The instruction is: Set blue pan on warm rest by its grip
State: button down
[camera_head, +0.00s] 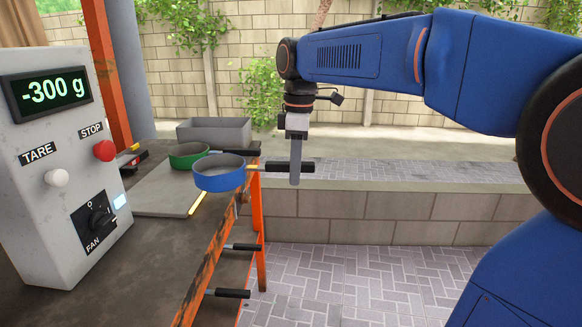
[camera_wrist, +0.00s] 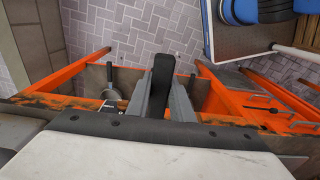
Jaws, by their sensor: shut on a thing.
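The blue pan (camera_head: 219,179) is a shallow round pan with a black handle (camera_head: 277,167) pointing right. My gripper (camera_head: 295,167) is shut on that black handle, with its fingers pointing down. The pan looks roughly level at the right edge of the bench, near a flat grey slab (camera_head: 154,199); whether it touches anything below cannot be told. In the wrist view, my gripper (camera_wrist: 165,105) has the dark handle (camera_wrist: 161,75) between its fingers; the pan's bowl is not recognisable there. I cannot identify the warm rest for certain.
A green pan (camera_head: 185,161) sits just behind the blue one, before a grey bin (camera_head: 214,133). A control box (camera_head: 52,170) reading -300 g stands left. Dark handles (camera_head: 228,293) stick out below the bench top from the orange frame (camera_head: 257,225). Paved floor (camera_head: 350,285) is clear at right.

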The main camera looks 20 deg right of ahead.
jog(key=shift+w+a+f, duration=0.2)
jog(key=shift+w+a, duration=0.85)
jog(key=shift+a, duration=1.5)
jog(key=shift+w+a+f, duration=0.15)
jog(key=shift+w+a, duration=0.85)
jog(key=shift+a, duration=1.5)
jog(key=shift+w+a+f, duration=0.2)
jog(key=shift+w+a, duration=0.85)
jog(key=shift+a, duration=1.5)
jog(key=shift+a+f, duration=0.1)
jog(key=shift+a, duration=0.1)
jog(key=shift+f, duration=1.15)
jog(key=c, duration=1.5)
grip_release()
jog(key=shift+d, duration=0.1)
